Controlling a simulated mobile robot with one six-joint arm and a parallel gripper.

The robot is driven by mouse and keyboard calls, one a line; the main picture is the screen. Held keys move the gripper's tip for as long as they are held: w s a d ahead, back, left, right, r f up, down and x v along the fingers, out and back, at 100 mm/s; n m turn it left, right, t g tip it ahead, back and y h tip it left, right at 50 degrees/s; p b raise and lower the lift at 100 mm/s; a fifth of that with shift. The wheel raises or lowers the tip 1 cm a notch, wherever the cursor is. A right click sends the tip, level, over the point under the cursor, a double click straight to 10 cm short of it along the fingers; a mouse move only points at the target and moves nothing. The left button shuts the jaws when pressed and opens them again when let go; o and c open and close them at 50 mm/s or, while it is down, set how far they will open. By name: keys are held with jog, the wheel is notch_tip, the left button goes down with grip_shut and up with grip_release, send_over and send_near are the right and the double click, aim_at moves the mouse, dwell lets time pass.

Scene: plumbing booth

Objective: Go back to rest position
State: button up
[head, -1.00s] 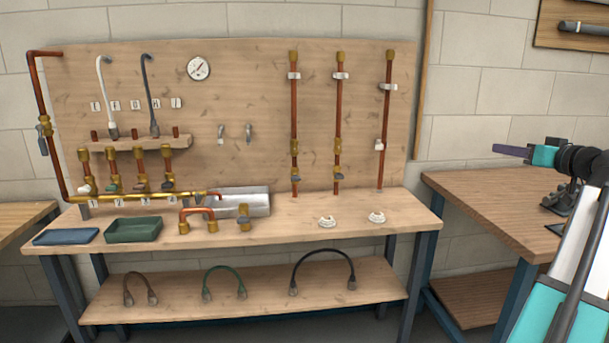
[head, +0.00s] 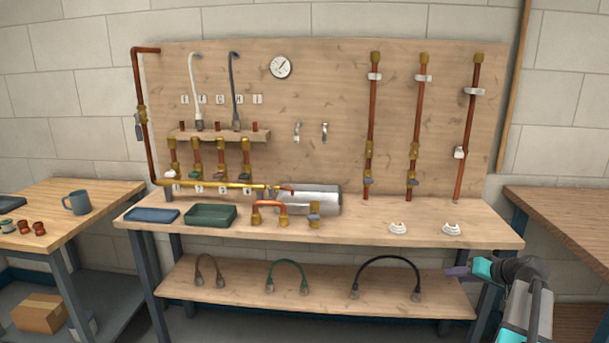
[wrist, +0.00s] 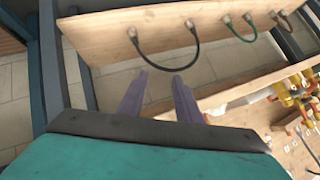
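My gripper (head: 458,272) is at the lower right of the head view, in front of the right end of the plumbing bench (head: 330,232), below its top. In the wrist view, the two purple fingers of my gripper (wrist: 161,80) stand apart with nothing held between them. Beyond them are the lower shelf (wrist: 110,35) and a black hose (wrist: 165,67). The task names no other object.
The lower shelf (head: 330,285) carries brown (head: 209,268), green (head: 287,272) and black (head: 386,273) hoses. A side table with a blue mug (head: 77,203) is at left, a wooden table (head: 570,220) at right. Pipes stand on the back panel.

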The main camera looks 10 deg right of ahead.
jog(key=a+f+g+y, duration=0.2)
jog(key=a+f+g, duration=0.2)
jog(key=a+f, duration=1.4)
jog(key=s+a+f+n+g, duration=0.1)
jog(key=s+a+f+g, duration=0.15)
jog(key=a+f, duration=0.5)
jog(key=s+a+f+n+g, duration=0.1)
jog(key=s+a+f+g, duration=0.15)
jog(key=a+f, duration=0.5)
jog(key=s+a+f+n+g+h, duration=0.1)
jog(key=s+a+f+g, duration=0.2)
jog(key=s+a+f, duration=0.85)
jog(key=s+a+f+n+g+h+p, duration=0.1)
jog(key=s+f, duration=0.1)
jog(key=s, duration=0.6)
jog(key=s+a+f+n+g+h, duration=0.1)
jog(key=s+a+f+g+h, duration=0.1)
jog(key=s, duration=0.6)
notch_tip(320, 180, up, 13)
jog(key=s+p, duration=0.1)
jog(key=p, duration=1.1)
jog(key=shift+s+a+g+y, duration=0.15)
jog(key=shift+s+g+y, duration=0.15)
jog(key=shift+s, duration=0.1)
